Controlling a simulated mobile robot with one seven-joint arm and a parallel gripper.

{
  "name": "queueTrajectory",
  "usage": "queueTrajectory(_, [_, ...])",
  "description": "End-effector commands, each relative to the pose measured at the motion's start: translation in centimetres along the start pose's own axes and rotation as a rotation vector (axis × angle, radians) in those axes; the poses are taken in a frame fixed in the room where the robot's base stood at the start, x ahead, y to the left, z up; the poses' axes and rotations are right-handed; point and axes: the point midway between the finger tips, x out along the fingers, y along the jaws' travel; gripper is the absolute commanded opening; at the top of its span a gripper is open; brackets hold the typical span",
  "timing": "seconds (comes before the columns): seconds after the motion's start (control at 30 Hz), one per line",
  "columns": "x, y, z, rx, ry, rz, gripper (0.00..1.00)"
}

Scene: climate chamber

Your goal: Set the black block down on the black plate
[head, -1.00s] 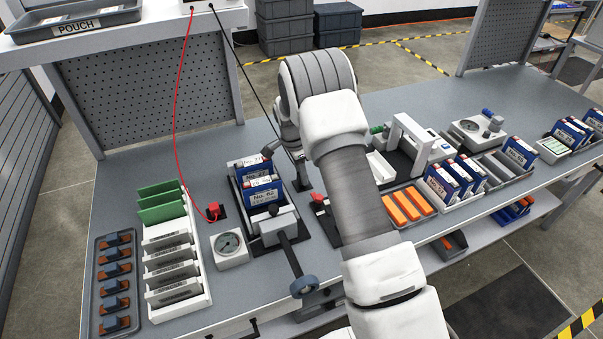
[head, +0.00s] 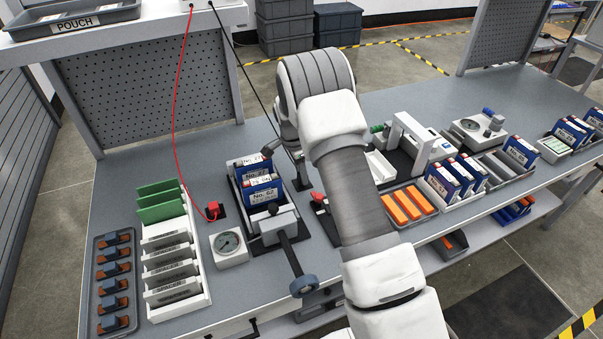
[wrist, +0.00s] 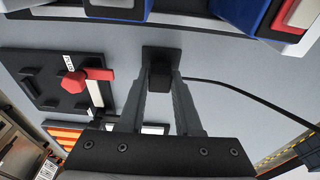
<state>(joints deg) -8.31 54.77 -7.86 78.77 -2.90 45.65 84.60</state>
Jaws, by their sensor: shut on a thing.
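The black block (wrist: 160,78) sits between the two grey fingers of my gripper (wrist: 161,84) in the wrist view, and the fingers are shut on it. A black cable runs off from it to the right. The black plate (wrist: 161,53) lies on the grey bench just beyond the block, partly covered by it. I cannot tell whether the block touches the plate. In the head view my arm hides most of the gripper, and the black plate (head: 304,187) shows only as a small dark patch left of the arm.
A red plug (head: 213,210) with a red cable stands left on the bench. A fixture with blue boxes (head: 260,185) lies between it and my arm. A dark board with a red-handled clamp (wrist: 75,82) is left in the wrist view. Bare bench surrounds the plate.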

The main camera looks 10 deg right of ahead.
Motion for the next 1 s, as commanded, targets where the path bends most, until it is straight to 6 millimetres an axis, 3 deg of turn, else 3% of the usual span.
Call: queueTrajectory(1.0, [0.73, -0.02, 0.14, -0.001, 0.000, 0.000, 0.00])
